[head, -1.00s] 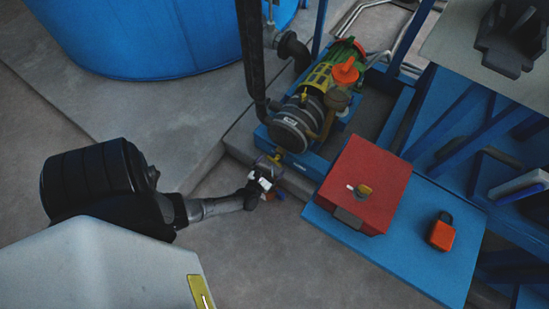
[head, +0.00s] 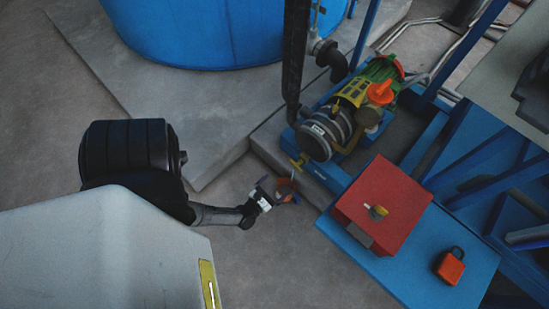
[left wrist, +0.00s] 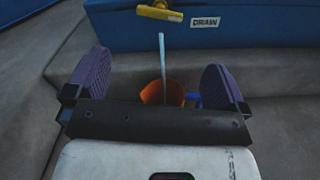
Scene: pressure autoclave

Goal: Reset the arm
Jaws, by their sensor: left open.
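My left gripper (head: 274,192) is in the head view, left of the blue pump base and above the floor. In the left wrist view its two purple-padded fingers (left wrist: 158,84) stand wide apart, open. Between and beyond them is an orange cup-like container (left wrist: 162,92) with a thin pale stream or rod reaching down into it. It also shows in the head view as a small orange shape (head: 287,188) by the fingertips. I cannot tell whether the fingers touch it. A yellow drain valve handle (left wrist: 160,14) is above, beside a "DRAIN" label (left wrist: 205,22). My right gripper is not in view.
A pump with a green and yellow motor (head: 352,92) sits on a blue base. A red box (head: 395,198) with a switch and an orange padlock (head: 450,266) rest on a blue platform (head: 420,275). A blue tank (head: 215,35) stands behind. Floor left of the gripper is clear.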

